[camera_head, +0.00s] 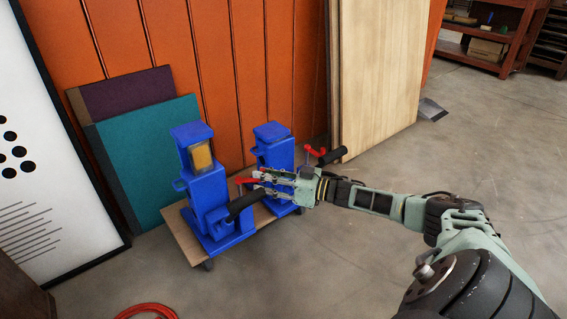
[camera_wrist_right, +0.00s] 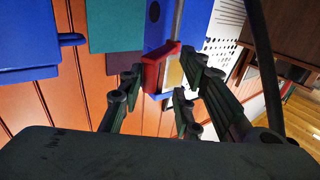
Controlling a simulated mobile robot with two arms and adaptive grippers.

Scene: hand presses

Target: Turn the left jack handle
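The left jack is a blue press (camera_head: 207,188) with a yellow label, standing on a low wheeled board. Its red jack handle (camera_head: 246,181) points toward my right gripper, and a black grip bar (camera_head: 243,204) sticks out below it. My right gripper (camera_head: 262,177) reaches in from the right, with its fingertips at the red handle. In the right wrist view the red handle (camera_wrist_right: 151,70) shows between the spread fingers (camera_wrist_right: 165,78), with a gap visible on the right; contact is unclear. My left gripper is out of view.
A second blue press (camera_head: 273,146) stands behind, with its own red lever (camera_head: 315,151) and black bar (camera_head: 331,157) near my right wrist. The wooden dolly (camera_head: 185,238) carries both. Boards lean on the orange wall (camera_head: 270,60).

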